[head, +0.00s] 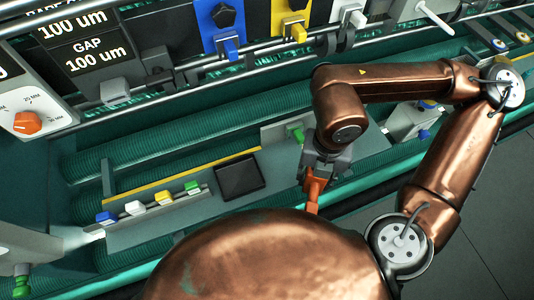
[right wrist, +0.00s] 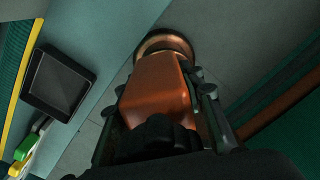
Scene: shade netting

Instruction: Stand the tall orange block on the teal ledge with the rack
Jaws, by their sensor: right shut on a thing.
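My right gripper (head: 318,168) is shut on the orange block (head: 314,189), which hangs below it in the head view. In the right wrist view the block (right wrist: 160,88) sits between the dark fingers of the right gripper (right wrist: 160,120); its far end is partly hidden. The teal-grey ledge (head: 272,186) runs across the middle of the head view. The rack (head: 165,212) stands on its left part, with small blue, white, yellow and green pieces. The block is over or near the ledge's front edge; I cannot tell whether it touches. My left gripper is not in view.
A green knob (head: 297,135) stands behind the ledge area. Green rollers (head: 190,135) run behind. Bare ledge shows right of the pad.

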